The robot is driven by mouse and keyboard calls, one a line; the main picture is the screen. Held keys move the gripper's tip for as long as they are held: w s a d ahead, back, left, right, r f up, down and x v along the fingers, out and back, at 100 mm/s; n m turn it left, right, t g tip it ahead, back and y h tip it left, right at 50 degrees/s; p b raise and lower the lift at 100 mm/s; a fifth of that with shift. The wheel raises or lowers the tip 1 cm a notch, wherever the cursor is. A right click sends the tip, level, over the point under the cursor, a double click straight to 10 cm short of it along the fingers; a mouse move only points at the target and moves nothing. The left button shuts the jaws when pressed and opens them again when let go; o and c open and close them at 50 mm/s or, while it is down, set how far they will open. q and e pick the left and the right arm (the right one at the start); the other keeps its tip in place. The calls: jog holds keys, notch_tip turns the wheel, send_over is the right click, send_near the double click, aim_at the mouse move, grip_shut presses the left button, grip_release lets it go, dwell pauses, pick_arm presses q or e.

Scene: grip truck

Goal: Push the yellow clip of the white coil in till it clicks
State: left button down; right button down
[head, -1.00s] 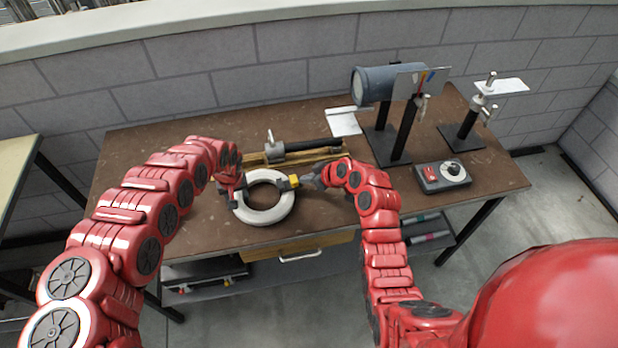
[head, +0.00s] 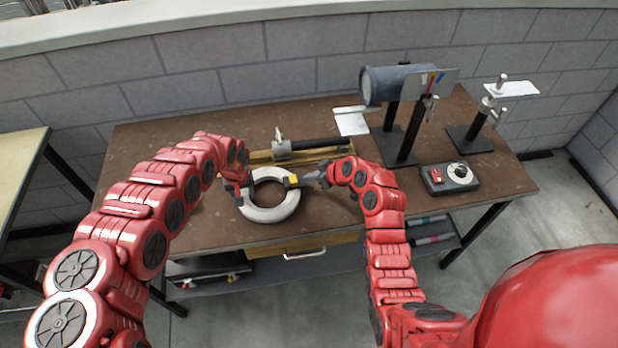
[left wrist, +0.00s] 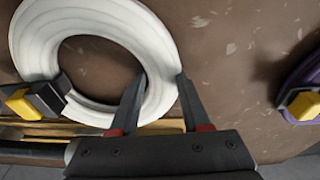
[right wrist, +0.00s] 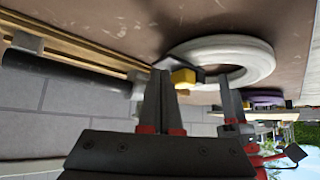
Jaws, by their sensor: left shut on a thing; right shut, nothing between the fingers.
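The white coil (head: 270,215) lies on the brown bench, ringed around bare bench top. My left gripper (head: 243,192) is shut on its left side; in the left wrist view the fingers (left wrist: 162,82) straddle the ring. A black buckle with the yellow clip (head: 292,181) sits on the coil's right side; the clip also shows in the left wrist view (left wrist: 18,101). My right gripper (head: 310,180) is shut and empty just right of the clip. In the right wrist view its fingertips (right wrist: 164,76) are beside the yellow clip (right wrist: 184,77); whether they touch is unclear.
A wooden rail with a clamp and black bar (head: 310,146) lies behind the coil. A purple coil (left wrist: 290,85) shows in the left wrist view. A blue lamp (head: 400,82) on a stand and a control box (head: 450,178) stand to the right.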

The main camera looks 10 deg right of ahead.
jog(key=shift+w+d+r, duration=0.1)
jog(key=shift+d+r, duration=0.65)
jog(key=shift+d, duration=0.3)
notch_tip(320, 180, up, 7)
pick_arm(q)
jog(key=shift+c, duration=0.8)
grip_release()
